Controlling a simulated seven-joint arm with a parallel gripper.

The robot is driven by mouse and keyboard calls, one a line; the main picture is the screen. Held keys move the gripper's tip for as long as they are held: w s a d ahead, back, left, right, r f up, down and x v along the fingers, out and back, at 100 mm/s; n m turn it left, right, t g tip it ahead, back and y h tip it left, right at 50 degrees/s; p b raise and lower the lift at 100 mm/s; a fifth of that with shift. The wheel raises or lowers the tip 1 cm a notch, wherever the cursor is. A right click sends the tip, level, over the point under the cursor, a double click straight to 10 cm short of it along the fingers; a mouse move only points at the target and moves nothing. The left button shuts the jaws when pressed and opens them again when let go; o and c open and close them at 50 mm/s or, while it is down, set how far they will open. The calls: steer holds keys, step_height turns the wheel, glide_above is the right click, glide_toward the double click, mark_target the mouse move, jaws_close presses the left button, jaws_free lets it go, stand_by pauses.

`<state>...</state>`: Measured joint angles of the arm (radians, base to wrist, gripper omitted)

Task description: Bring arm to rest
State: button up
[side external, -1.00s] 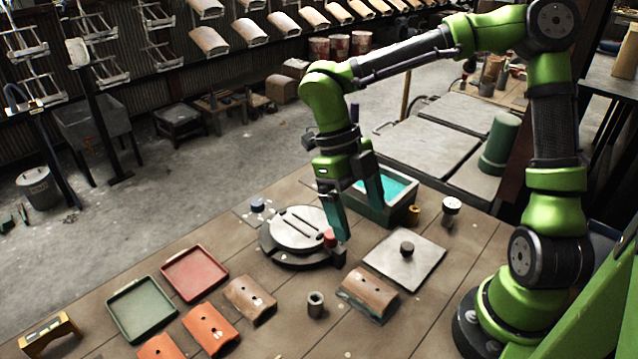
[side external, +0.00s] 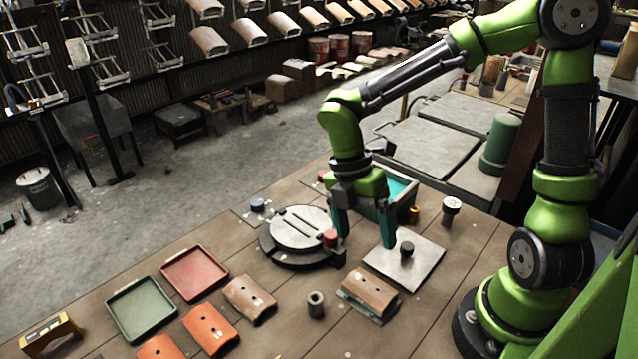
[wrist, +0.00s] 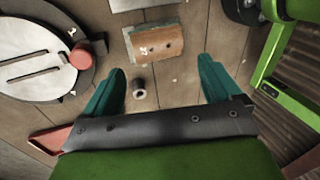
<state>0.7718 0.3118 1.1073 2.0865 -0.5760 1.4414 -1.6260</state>
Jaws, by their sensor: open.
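My gripper (side external: 366,240) is open and empty above the wooden table, between the round grey fixture and the square grey plate in the side external view. Its two teal fingers point down and stand wide apart. A curved brown tile (wrist: 158,43) lies on a support beyond the fingers.
The round fixture (side external: 300,229) has a red knob (side external: 331,238). The square plate (side external: 425,262) carries a dark knob. A teal-filled bin (side external: 402,200) stands behind my gripper. A red tray (side external: 195,273), a green tray (side external: 141,308) and several curved tiles (side external: 211,327) lie at the front left.

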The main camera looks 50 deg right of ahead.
steer(key=s+d+r+m+t+y, duration=0.1)
steer(key=r+m+t, duration=0.4)
steer(key=m, duration=0.6)
steer(key=s+d+r+m+t, duration=0.2)
steer(key=r+m+t, duration=0.3)
steer(key=m, duration=0.6)
steer(key=shift+d+r+m+t+y, duration=0.4)
steer(key=shift+d+r, duration=0.05)
steer(key=shift+r, duration=0.5)
